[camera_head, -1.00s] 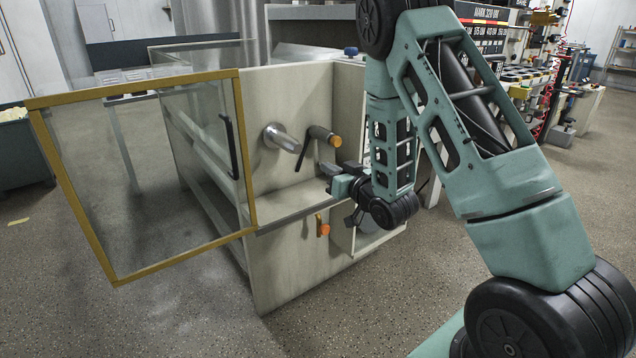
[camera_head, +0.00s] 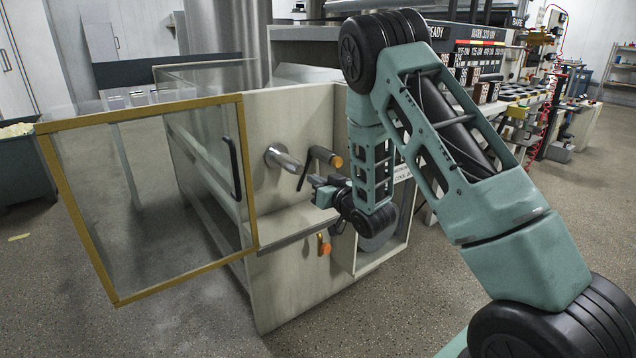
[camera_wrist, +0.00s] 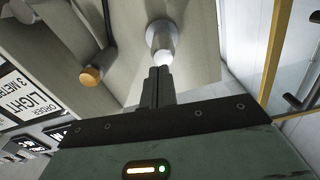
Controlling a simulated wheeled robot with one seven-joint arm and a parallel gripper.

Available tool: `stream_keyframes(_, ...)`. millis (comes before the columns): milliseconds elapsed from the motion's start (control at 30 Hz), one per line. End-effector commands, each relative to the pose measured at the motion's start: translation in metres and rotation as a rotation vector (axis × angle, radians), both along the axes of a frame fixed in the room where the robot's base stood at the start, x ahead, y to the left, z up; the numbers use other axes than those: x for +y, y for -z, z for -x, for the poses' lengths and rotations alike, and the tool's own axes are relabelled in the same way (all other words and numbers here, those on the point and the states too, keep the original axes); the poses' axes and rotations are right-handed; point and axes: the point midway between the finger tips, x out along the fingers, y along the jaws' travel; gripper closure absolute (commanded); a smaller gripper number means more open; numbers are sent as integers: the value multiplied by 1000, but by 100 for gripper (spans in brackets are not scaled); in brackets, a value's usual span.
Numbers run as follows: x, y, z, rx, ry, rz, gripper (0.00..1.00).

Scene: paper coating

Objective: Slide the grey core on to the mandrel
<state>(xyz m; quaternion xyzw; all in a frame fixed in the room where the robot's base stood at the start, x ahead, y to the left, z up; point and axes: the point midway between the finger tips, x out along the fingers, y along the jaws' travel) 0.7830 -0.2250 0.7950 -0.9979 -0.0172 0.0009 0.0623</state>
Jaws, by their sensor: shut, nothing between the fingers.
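The mandrel (camera_head: 283,160) is a short silver cylinder sticking out from the cream machine's front panel. It is bare along the part that shows. In the wrist view, the mandrel (camera_wrist: 163,42) is straight ahead of my fingers, its bright rounded end near their tips. My gripper (camera_head: 317,186) is just below and right of the mandrel in the head view. In the wrist view, my gripper (camera_wrist: 158,75) has its fingers together with nothing between them. I cannot make out a grey core in either view.
A dark crank handle with an orange knob (camera_head: 337,162) sits right of the mandrel. A yellow-framed clear door (camera_head: 150,200) stands open at the left. A ledge (camera_head: 298,230) runs below the mandrel. Small items lie on a table (camera_head: 150,95) behind the door.

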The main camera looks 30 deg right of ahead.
Motion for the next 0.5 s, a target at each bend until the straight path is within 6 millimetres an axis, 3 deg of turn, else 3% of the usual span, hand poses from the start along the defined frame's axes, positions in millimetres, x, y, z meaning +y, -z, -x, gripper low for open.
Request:
stream_keyframes(233, 0, 1, 4, 1, 1, 0, 100)
stream_keyframes(500, -1, 1, 26, 1, 1, -1, 100)
